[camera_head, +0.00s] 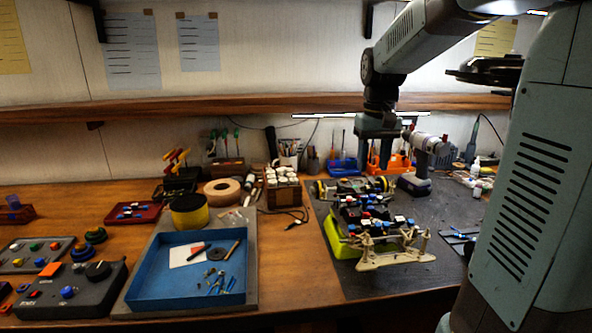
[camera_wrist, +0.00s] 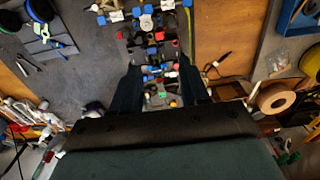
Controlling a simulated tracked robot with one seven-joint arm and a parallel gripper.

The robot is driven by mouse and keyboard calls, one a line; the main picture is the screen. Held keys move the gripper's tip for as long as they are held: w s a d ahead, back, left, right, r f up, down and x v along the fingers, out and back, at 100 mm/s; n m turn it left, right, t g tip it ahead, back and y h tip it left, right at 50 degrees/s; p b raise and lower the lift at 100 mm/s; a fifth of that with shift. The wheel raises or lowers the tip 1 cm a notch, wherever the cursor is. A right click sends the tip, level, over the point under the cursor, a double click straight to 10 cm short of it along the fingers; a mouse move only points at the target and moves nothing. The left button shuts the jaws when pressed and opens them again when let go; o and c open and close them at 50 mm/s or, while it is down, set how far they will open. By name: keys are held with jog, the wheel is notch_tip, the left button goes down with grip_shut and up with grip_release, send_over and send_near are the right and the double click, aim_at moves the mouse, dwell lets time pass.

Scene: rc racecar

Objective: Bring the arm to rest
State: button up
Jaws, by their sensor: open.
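My arm reaches in from the right in the camera_head view and bends down over the back of the bench. My gripper (camera_head: 375,158) points downward above the far part of the dark mat (camera_head: 380,275). In the camera_wrist view my gripper (camera_wrist: 160,66) shows two dark fingers spread apart, with nothing held between them. The racecar chassis (camera_head: 368,212), with red, blue and white parts, sits on the mat in front of and below the gripper. It also shows below the fingers in the camera_wrist view (camera_wrist: 150,38).
A cordless drill (camera_head: 415,165) stands close right of the gripper. Orange and blue holders (camera_head: 390,165) stand behind it. A wooden shelf (camera_head: 230,108) runs along the wall. A blue tray (camera_head: 150,287) with small tools lies left of the mat. The mat's front right is fairly clear.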

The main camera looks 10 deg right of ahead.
jog(key=s+a+t, duration=0.2)
jog(key=s, duration=0.8)
jog(key=s+a+t, duration=0.1)
jog(key=s+t, duration=0.2)
jog(key=s, duration=0.7)
jog(key=shift+a+t, duration=0.3)
jog(key=shift+a, duration=0.05)
